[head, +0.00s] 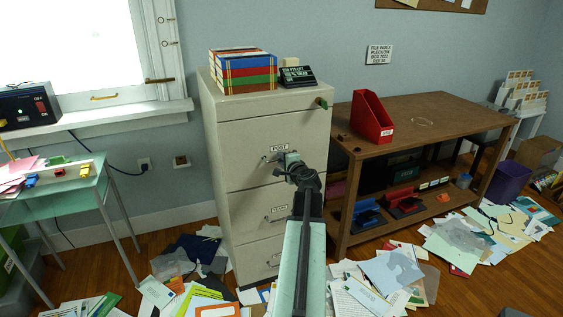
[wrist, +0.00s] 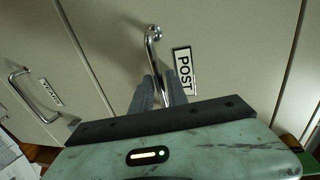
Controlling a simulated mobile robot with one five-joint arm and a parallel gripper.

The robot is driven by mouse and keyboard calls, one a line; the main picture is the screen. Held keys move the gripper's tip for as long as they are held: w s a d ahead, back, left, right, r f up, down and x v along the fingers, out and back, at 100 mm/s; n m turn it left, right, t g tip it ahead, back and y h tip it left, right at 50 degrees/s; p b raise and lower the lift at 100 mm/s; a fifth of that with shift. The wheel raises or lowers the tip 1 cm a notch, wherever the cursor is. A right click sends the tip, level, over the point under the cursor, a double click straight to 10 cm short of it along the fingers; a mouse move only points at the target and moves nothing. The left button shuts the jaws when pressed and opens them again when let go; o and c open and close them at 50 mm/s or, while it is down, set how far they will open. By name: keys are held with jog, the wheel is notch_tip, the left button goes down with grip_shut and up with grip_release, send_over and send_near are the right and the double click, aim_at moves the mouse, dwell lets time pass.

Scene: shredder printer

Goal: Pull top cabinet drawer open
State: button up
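The pale filing cabinet (head: 235,150) stands by the wall with its drawers flush. The top drawer (head: 240,138) bears a label reading POST (head: 280,148); the label also shows in the wrist view (wrist: 183,70). My gripper (head: 287,162) is at the drawer's front, just below the label. In the wrist view, its two grey fingers (wrist: 157,88) lie close on either side of the drawer's chrome handle (wrist: 153,44) and appear shut on it. The handle's far end is hidden behind the gripper body.
A lower drawer handle (wrist: 30,95) is nearby. A wooden bench (head: 425,112) stands right. Papers (head: 385,280) litter the floor.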

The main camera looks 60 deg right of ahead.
grip_shut()
dwell(1.3)
